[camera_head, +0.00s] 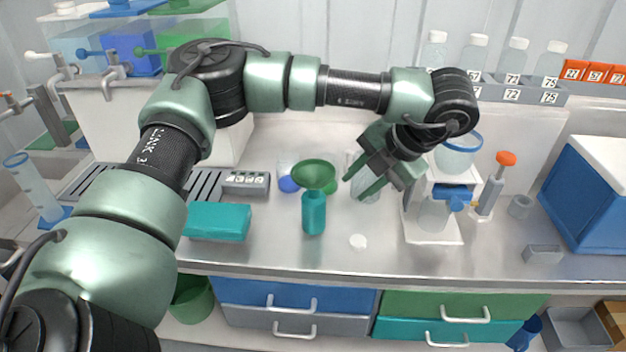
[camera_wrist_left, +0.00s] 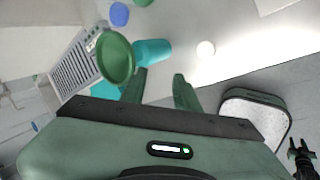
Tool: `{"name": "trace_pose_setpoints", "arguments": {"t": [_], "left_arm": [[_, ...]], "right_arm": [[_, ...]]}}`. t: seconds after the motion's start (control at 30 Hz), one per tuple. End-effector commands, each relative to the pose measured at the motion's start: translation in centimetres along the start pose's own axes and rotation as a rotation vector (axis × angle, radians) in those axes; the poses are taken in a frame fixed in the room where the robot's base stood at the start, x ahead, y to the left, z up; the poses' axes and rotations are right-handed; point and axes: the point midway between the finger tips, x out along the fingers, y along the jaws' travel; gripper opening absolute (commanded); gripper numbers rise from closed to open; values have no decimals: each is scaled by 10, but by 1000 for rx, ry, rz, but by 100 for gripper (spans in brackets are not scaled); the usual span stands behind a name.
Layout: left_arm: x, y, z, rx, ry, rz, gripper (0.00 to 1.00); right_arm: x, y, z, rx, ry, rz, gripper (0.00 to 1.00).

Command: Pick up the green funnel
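The green funnel (camera_head: 314,174) has a wide round mouth facing up. It sits on top of a teal bottle (camera_head: 313,213) standing upright on the bench. In the left wrist view the funnel (camera_wrist_left: 116,58) is left of centre, with the bottle (camera_wrist_left: 153,52) beside it. My left gripper (camera_head: 355,188) is open and empty, to the right of the funnel and apart from it. In the left wrist view its two fingers (camera_wrist_left: 158,82) are spread. A dark pronged shape (camera_wrist_left: 302,155) at the lower right there may be my right gripper; its state is unclear.
A teal box (camera_head: 217,221) and a grey device (camera_head: 246,183) lie left of the bottle. A white disc (camera_head: 358,242) lies in front right. A white stand (camera_head: 432,237) is further right. The front bench strip is mostly clear.

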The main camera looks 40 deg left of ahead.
Motion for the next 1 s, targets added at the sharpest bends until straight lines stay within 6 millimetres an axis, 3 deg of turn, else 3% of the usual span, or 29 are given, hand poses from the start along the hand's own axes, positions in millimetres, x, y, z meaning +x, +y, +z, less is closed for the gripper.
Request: {"name": "trace_pose_setpoints", "arguments": {"t": [0.03, 0.17, 0.7, 1.0], "left_arm": [[-4, 19, 0, -38, 5, 49, 31], [-2, 38, -2, -75, 15, 101, 31], [63, 51, -6, -71, 15, 99, 31], [70, 50, -6, -71, 13, 98, 31]], "right_arm": [[0, 0, 0, 0, 0, 0, 36], [0, 0, 0, 0, 0, 0, 36], [-23, 0, -2, 0, 0, 0, 36], [-22, 0, -2, 0, 0, 0, 36]]}}
